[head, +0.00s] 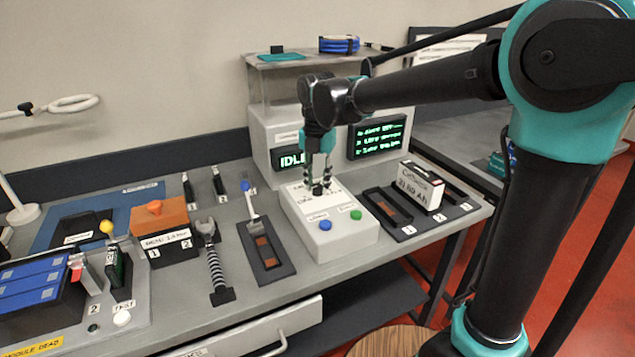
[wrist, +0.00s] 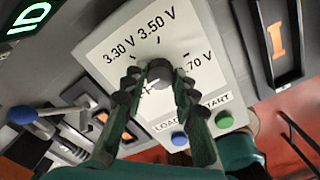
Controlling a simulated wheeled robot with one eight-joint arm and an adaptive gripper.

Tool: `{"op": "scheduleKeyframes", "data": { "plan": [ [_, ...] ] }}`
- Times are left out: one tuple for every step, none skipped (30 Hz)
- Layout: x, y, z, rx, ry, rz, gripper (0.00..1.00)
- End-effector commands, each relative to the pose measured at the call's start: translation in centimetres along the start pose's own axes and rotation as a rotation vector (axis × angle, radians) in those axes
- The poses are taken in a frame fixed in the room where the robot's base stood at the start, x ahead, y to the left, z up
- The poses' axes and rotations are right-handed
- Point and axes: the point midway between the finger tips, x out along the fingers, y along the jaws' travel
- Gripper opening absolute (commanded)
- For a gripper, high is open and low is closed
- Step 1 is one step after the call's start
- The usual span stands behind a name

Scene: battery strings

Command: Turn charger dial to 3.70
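The charger (head: 330,232) is a light box with a sloped top, a blue and a green button and a black dial (head: 318,189). In the wrist view the dial knob (wrist: 160,72) sits below the 3.50 V mark; 3.30 V is left and a partly hidden 3.70 V (wrist: 197,63) is right. The knob's pointer direction is not clear. My gripper (wrist: 158,82) has its two dark fingers parted, one on each side of the knob. In the head view my gripper (head: 319,172) is right above the dial, pointing down. I see no firm contact.
Behind the dial are an IDLE display (head: 291,159) and a green text screen (head: 377,137). A white battery pack (head: 420,186) stands in the slots to the right. A blue-handled tool (head: 250,200) and an orange block (head: 158,217) are to the left.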

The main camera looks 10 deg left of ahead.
Motion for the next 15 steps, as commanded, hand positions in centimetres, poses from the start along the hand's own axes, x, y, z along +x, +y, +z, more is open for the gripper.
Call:
{"op": "scheduleKeyframes", "data": {
  "plan": [
    [-0.01, 0.0, 0.0, 0.0, 0.0, 0.0, 0.13],
    [-0.01, 0.0, 0.0, 0.0, 0.0, 0.0, 0.09],
    [-0.01, 0.0, 0.0, 0.0, 0.0, 0.0, 0.04],
    [-0.01, 0.0, 0.0, 0.0, 0.0, 0.0, 0.0],
    [-0.01, 0.0, 0.0, 0.0, 0.0, 0.0, 0.0],
    [-0.01, 0.0, 0.0, 0.0, 0.0, 0.0, 0.0],
    [-0.01, 0.0, 0.0, 0.001, 0.0, 0.0, 0.0],
    [-0.01, 0.0, 0.0, 0.003, 0.0, 0.0, 0.0],
    [-0.01, 0.0, 0.0, 0.006, 0.0, 0.0, 0.0],
    [-0.01, 0.0, 0.0, 0.01, 0.0, 0.0, 0.0],
    [-0.01, 0.0, 0.0, 0.015, 0.0, 0.0, 0.0],
    [-0.02, 0.0, 0.0, 0.024, 0.0, 0.0, 0.0],
    [-0.02, 0.0, 0.0, 0.032, 0.0, 0.0, 0.0],
    [-0.02, 0.0, 0.0, 0.042, 0.0, 0.0, 0.0],
    [-0.02, 0.0, 0.0, 0.058, 0.0, 0.0, 0.0]
  ]
}}
